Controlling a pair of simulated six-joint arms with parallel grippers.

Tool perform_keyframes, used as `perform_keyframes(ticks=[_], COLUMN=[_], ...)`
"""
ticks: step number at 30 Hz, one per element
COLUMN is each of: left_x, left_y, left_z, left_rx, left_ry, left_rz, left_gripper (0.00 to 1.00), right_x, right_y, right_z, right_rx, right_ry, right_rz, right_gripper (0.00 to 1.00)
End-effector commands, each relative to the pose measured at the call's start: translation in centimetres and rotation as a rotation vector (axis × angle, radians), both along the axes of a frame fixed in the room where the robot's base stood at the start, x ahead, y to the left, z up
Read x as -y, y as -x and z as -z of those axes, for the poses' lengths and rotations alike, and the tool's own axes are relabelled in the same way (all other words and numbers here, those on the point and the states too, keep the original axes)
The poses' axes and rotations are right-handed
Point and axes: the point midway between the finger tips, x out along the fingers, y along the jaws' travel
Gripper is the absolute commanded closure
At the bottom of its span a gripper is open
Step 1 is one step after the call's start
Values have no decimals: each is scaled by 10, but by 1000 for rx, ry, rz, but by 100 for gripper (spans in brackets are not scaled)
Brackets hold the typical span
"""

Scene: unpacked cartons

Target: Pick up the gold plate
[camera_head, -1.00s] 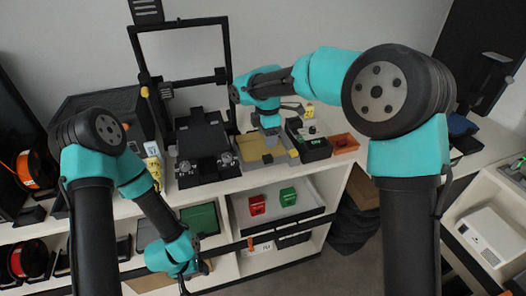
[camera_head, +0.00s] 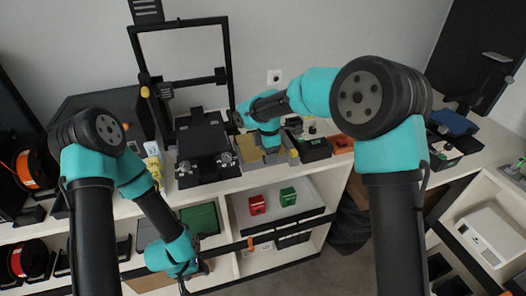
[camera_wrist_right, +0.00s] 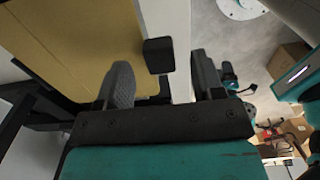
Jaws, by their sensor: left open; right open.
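The gold plate (camera_head: 248,149) lies on the white shelf top, right of the black printer base. It is partly hidden behind my right gripper (camera_head: 271,152), which points down at its right side. In the right wrist view the gold plate (camera_wrist_right: 75,45) fills the upper left. There my right gripper (camera_wrist_right: 163,82) is open, with a small black block (camera_wrist_right: 158,55) in view between its fingers. I cannot tell whether the fingers touch the plate. My left gripper (camera_head: 192,279) hangs low in front of the shelf, away from the plate.
The black printer (camera_head: 204,150) with its tall frame stands left of the plate. A black bin (camera_head: 314,149) and an orange bin (camera_head: 342,144) are on the right.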

Motion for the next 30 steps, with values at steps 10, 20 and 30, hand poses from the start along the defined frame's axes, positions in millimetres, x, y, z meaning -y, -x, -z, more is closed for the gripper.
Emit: perform_keyframes(ticks=[10, 20, 30], left_x=[0, 0, 0], left_y=[0, 0, 0], left_z=[0, 0, 0], left_rx=[0, 0, 0], left_ry=[0, 0, 0], left_rz=[0, 0, 0], left_gripper=[37, 37, 37], right_x=[0, 0, 0], right_y=[0, 0, 0], right_z=[16, 16, 16], right_rx=[2, 2, 2], right_ry=[-1, -1, -1], right_rz=[-1, -1, 0], right_gripper=[38, 40, 73])
